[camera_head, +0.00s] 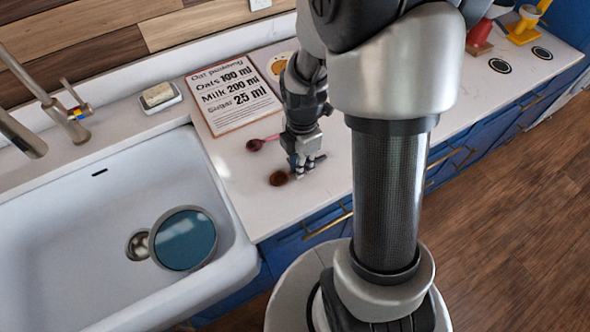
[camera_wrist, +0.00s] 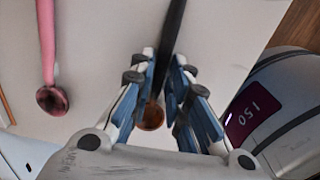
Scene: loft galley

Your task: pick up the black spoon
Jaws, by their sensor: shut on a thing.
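The black spoon lies on the white counter, its dark handle (camera_wrist: 172,32) running between my fingers in the wrist view. Its brownish bowl (camera_wrist: 151,116) shows between the finger bases there, and the bowl (camera_head: 278,178) shows just left of my fingers in the head view. My gripper (camera_head: 304,172) is low at the counter, shut on the handle; it also shows in the wrist view (camera_wrist: 163,78). The fingers hide part of the handle. I cannot tell whether the spoon is clear of the counter.
A pink spoon (camera_head: 255,145) lies close by, left of the black one in the wrist view (camera_wrist: 47,45). A recipe board (camera_head: 233,95) lies behind. The sink (camera_head: 80,215), holding a round blue-and-grey pan (camera_head: 185,240), is at left. The counter's front edge is near.

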